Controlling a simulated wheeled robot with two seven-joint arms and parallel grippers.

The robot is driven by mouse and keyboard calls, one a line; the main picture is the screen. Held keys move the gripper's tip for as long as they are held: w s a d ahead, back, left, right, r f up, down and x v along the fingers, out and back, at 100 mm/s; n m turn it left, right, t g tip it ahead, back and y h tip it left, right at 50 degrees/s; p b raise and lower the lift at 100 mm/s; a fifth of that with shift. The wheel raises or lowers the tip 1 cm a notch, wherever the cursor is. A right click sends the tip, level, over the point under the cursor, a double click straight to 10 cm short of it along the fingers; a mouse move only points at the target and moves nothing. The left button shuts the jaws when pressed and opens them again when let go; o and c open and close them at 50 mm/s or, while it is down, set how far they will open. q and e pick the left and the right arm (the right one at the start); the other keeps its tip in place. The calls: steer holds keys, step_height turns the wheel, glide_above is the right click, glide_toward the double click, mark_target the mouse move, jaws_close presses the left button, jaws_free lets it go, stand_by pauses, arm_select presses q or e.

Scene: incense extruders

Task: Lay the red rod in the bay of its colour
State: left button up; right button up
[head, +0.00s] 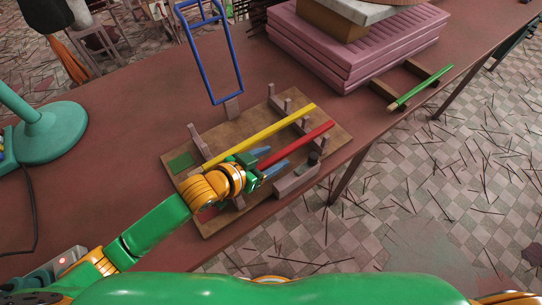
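The red rod (305,141) lies slanting over the wooden board (255,119), beside and nearly parallel to the yellow rod (285,124). I cannot tell whether it rests in the board's supports or is just above them. My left gripper (269,160) is at its near end, with a blue finger on each side of the rod and visible gaps; it looks open. The near end of the rod is hidden by the gripper. A red patch (209,212) marks the board's near left corner, and a green patch (180,163) its far left. My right gripper is out of view.
A grey block (296,181) stands at the board's near edge. A blue frame (234,70) stands behind the board. A green rod (425,86) lies on a wooden rack at right, by pink stacked trays (350,55). A teal lamp (50,133) stands left.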

arm_select(q)
steer(key=shift+r, duration=0.35)
steer(key=p+v, duration=0.1)
steer(key=v, duration=1.1)
steer(key=shift+r, duration=0.1)
